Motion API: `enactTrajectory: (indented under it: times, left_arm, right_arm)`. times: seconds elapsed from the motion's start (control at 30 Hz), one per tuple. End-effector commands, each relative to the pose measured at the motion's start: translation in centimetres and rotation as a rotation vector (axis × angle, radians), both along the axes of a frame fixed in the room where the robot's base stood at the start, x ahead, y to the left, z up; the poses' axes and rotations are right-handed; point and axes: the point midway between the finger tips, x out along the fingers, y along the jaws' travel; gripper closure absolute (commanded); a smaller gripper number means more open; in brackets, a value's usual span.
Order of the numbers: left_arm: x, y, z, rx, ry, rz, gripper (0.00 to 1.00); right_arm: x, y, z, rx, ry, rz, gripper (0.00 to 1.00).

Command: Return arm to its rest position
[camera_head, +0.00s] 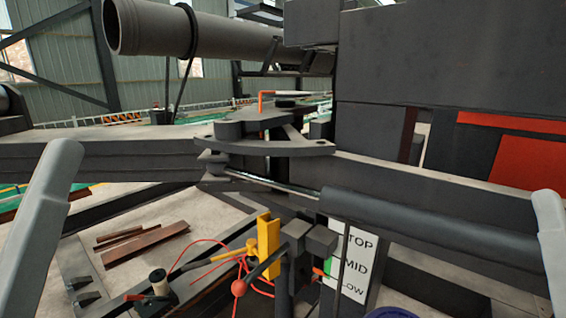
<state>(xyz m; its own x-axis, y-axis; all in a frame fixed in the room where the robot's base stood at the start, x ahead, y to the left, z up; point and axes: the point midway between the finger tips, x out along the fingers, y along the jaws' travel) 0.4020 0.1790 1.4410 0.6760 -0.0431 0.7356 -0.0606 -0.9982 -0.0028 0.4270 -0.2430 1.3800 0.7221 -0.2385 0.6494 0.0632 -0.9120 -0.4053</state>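A smooth light grey part (38,225) of my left arm rises along the left edge of the head view, its rounded upper end in front of a dark steel beam. A similar light grey part (550,240) of my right arm stands at the right edge, partly cut off by the frame. No gripper fingers show on either side, so I cannot see where the grippers are or whether they hold anything.
A sign (352,262) reading TOP, MID and LOW stands beside a red-knobbed lever (239,288). A dark roller (430,225) and steel beams (110,152) cross the middle. Rusty bars (145,243) and a tool with red cord (157,285) lie lower left. A pipe (200,32) hangs above.

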Motion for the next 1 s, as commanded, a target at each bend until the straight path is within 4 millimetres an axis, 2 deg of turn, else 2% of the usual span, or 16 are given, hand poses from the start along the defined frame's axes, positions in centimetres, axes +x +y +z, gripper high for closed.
enactTrajectory:
  times: [0.03, 0.1, 0.13, 0.2, 0.23, 0.27, 0.3, 0.47, 0.9, 1.0]
  left_arm:
    - [0.0, 0.0, 1.0, 0.000, 0.000, 0.000, 0.00]
    - [0.0, 0.0, 1.2, 0.000, 0.000, 0.000, 0.00]
    - [0.0, 0.0, 1.0, 0.000, 0.000, 0.000, 0.00]
    - [0.0, 0.0, 0.8, 0.000, 0.000, 0.000, 0.00]
    - [0.0, 0.0, 0.8, 0.000, 0.001, 0.000, 0.00]
    - [0.1, 0.0, 2.0, 0.000, 0.003, 0.000, 0.00]
    - [0.1, 0.0, 4.9, 0.000, 0.004, 0.000, 0.00]
    - [0.0, 0.0, 11.7, 0.000, -0.001, 0.000, 0.00]
    - [0.0, 0.0, 33.3, 0.000, 0.000, 0.000, 0.00]
    - [0.0, 0.0, 36.8, 0.000, 0.000, 0.000, 0.00]
  right_arm:
    - [-1.1, 1.1, 3.8, -0.038, -0.051, 0.025, 0.45]
    - [-2.6, 2.9, 7.2, -0.126, -0.105, 0.054, 0.45]
    - [-3.1, 4.0, 7.9, -0.186, -0.120, 0.065, 0.45]
    - [-2.8, 6.2, 7.1, -0.332, -0.087, 0.057, 0.45]
    - [-2.7, 6.6, 7.0, -0.394, -0.073, 0.023, 0.45]
    - [-2.6, 6.5, 8.2, -0.431, -0.064, -0.024, 0.45]
    - [-2.7, 6.5, 11.3, -0.421, -0.067, -0.016, 0.45]
    - [-2.6, 6.4, 17.8, -0.419, -0.065, -0.016, 0.45]
    - [-2.6, 6.4, 39.3, -0.417, -0.064, -0.016, 0.45]
    - [-2.6, 6.4, 42.8, -0.417, -0.063, -0.015, 0.45]
